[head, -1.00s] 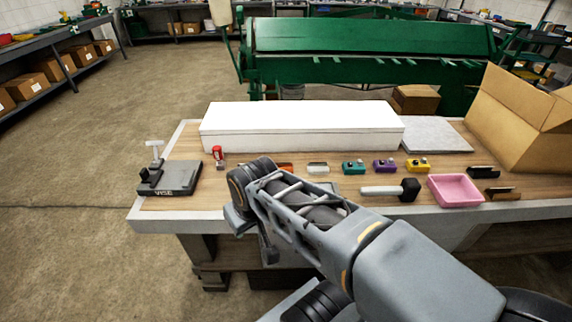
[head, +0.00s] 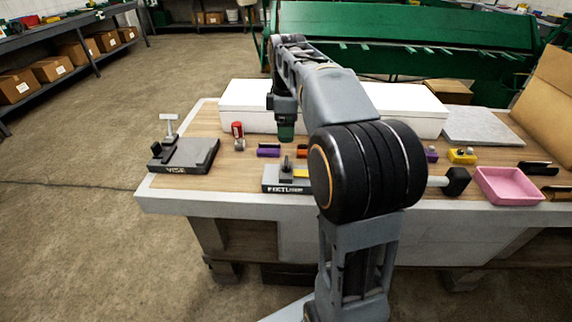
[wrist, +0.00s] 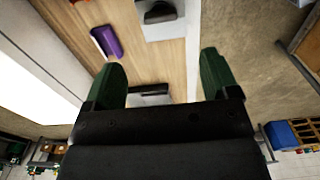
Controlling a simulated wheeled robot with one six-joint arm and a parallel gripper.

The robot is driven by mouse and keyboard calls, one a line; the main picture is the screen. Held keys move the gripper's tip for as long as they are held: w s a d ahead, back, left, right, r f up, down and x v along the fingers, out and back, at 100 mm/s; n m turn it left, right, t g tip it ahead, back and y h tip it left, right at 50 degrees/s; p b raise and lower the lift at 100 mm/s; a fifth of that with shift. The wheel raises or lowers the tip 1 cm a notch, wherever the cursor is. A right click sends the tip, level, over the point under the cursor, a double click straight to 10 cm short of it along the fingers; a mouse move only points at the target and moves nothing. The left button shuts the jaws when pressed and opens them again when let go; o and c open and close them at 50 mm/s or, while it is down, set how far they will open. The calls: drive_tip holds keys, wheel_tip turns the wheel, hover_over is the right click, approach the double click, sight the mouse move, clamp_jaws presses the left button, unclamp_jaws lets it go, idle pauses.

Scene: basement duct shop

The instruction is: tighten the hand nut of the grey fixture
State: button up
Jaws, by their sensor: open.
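The grey fixture (head: 284,188), lettered on its front, sits near the front of the workbench. A small dark upright part (head: 286,166) stands on it, with a yellow piece beside it; I cannot tell which is the hand nut. My arm hides the fixture's right end. My gripper (head: 286,132) points down above the bench, behind the fixture in the picture and apart from it. In the wrist view its green fingers (wrist: 162,80) are spread with nothing between them. A grey block (wrist: 160,22) at the top there may be the fixture.
A grey vise (head: 185,155) with a T-handle stands at the bench's left end. A long white box (head: 243,100) lies behind. A pink tray (head: 508,186) is at right.

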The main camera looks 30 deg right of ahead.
sight(286, 160)
wheel_tip(286, 160, down, 12)
drive_tip(key=shift+r+b, duration=0.1)
drive_tip(key=shift+b, duration=1.05)
drive_tip(key=c, duration=0.9)
